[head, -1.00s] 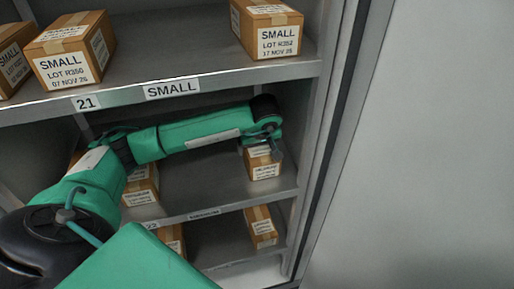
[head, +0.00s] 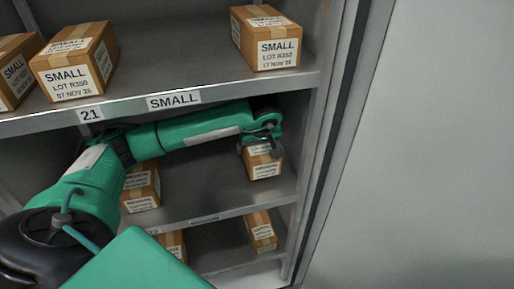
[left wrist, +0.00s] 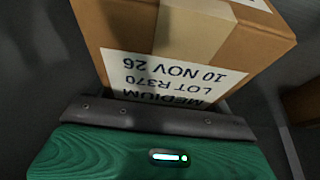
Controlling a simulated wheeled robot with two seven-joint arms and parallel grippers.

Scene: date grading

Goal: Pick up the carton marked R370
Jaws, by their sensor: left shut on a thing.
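The carton marked R370 (left wrist: 190,50) fills the left wrist view. It is brown with tan tape, and its white label, upside down there, reads MEDIUM, LOT R370, 10 NOV 26. In the head view this carton (head: 264,170) is at the right end of the middle shelf, its top partly hidden by my gripper. My left gripper (head: 261,148) is shut on it at its upper part. I cannot tell whether the carton touches the shelf. My right gripper is not in view.
Cartons marked SMALL, including R350 (head: 75,62) and R352 (head: 265,38), stand on the upper shelf (head: 185,60). Another carton (head: 141,187) stands left on the middle shelf (head: 205,190). Lower cartons (head: 262,232) are below. The shelf's upright (head: 313,150) is close on the right.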

